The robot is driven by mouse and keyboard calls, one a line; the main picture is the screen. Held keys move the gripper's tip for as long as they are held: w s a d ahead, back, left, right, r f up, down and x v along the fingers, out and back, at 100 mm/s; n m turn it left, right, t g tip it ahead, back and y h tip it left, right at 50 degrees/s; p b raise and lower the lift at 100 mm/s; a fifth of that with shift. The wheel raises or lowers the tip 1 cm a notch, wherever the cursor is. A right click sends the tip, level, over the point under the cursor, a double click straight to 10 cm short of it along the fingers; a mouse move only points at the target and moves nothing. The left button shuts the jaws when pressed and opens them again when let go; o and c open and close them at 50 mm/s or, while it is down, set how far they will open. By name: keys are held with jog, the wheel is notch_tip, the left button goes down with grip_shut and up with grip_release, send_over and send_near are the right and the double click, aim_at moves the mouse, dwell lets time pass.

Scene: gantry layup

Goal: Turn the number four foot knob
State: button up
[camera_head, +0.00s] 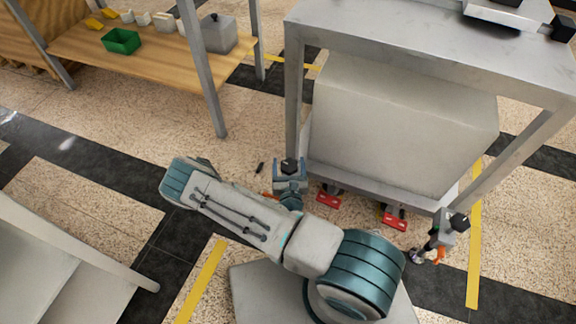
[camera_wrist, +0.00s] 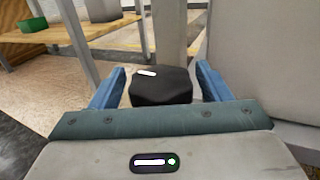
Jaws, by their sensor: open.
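A black foot knob (camera_wrist: 160,86) with a white mark on top sits between the blue fingers of my gripper (camera_wrist: 158,88) in the wrist view. The fingers stand apart on either side of it, with a visible gap at least on the right. In the head view the knob (camera_head: 290,166) shows at the near left leg of the grey metal frame, with my gripper (camera_head: 290,178) around it. I cannot read a number on the knob. Another black knob (camera_head: 459,221) tops a grey foot at the frame's near right leg.
A large grey box (camera_head: 400,125) fills the frame (camera_head: 420,57) behind the knob. Red-footed casters (camera_head: 395,218) stand beneath it. A wooden shelf (camera_head: 150,60) with a green bin (camera_head: 121,41) is at the upper left.

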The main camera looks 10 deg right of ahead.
jog(key=c, duration=1)
jog(key=shift+m+h, duration=0.3)
jog(key=shift+h, duration=0.1)
jog(key=m+g+h+p, duration=0.1)
jog(key=h, duration=0.1)
jog(key=shift+a+m+h, duration=0.1)
jog(key=shift+m+h, duration=0.3)
jog(key=m+g+h, duration=0.2)
jog(key=m+h, duration=0.1)
jog(key=h, duration=0.1)
jog(key=shift+g, duration=0.3)
jog(key=shift+m+g+h+b, duration=0.55)
jog(key=shift+m+g+h, duration=0.55)
